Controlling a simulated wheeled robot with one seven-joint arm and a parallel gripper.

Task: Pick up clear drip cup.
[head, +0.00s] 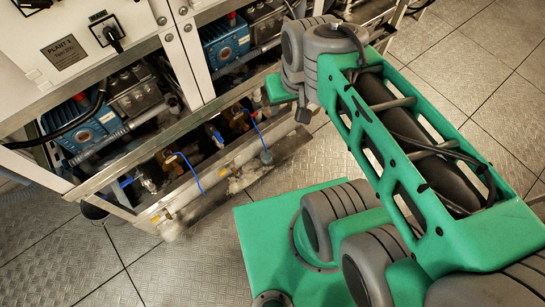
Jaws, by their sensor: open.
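I cannot make out a clear drip cup for certain. Pale, partly see-through shapes (240,180) lie along the pipe near the valves, too blurred to name. My green and grey arm rises from the lower right and bends over near the top middle. Its far end is mostly hidden behind its own joints, and I cannot make out my gripper or its fingers.
The watermaker rack has white panels (62,30), blue pumps (92,122) and a lower metal rail (120,170). Several blue-handled valves (190,170) sit on a pipe below it. The tiled floor (50,270) is clear at lower left and upper right.

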